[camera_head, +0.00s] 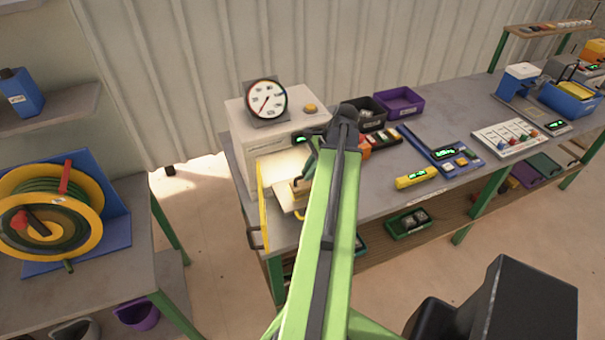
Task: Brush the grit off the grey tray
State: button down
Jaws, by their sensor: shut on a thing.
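A cream press box (275,120) stands on the bench with its yellow door (263,212) open at the front. A pale tray (286,199) sticks out of its lit opening. It may be the grey tray, though it looks cream in this light. My gripper (311,155) is at the opening, partly hidden behind my green arm. It is shut on a thin dark green handle, which seems to belong to a brush with a yellowish head (299,187) over the tray. I cannot tell whether the head touches the tray. Any grit is too small to make out.
A round gauge (266,99) tops the press. Right of my arm are black (366,113) and purple (400,102) bins, a yellow meter (416,177) and a blue frame (450,155). A yellow hose reel (50,212) stands on the left table. Floor shows between the tables.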

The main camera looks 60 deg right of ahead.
jog(key=shift+s+a, duration=0.45)
jog(key=shift+s, duration=0.4)
jog(key=shift+w+a+r, duration=0.1)
jog(key=shift+w+a, duration=0.5)
jog(key=shift+a, duration=0.15)
jog(key=shift+w+a+r, duration=0.1)
jog(key=shift+w+a, duration=0.45)
jog(key=shift+a, duration=0.2)
jog(key=shift+w+a+f, duration=0.1)
jog(key=shift+w+a, duration=0.4)
jog(key=shift+a, duration=0.3)
jog(key=shift+w+a+f, duration=0.1)
jog(key=shift+w+a, duration=0.4)
jog(key=shift+a, duration=0.25)
notch_tip(320, 180, up, 6)
jog(key=p, duration=0.6)
jog(key=shift+r, duration=0.1)
notch_tip(320, 180, up, 3)
jog(key=p, duration=0.3)
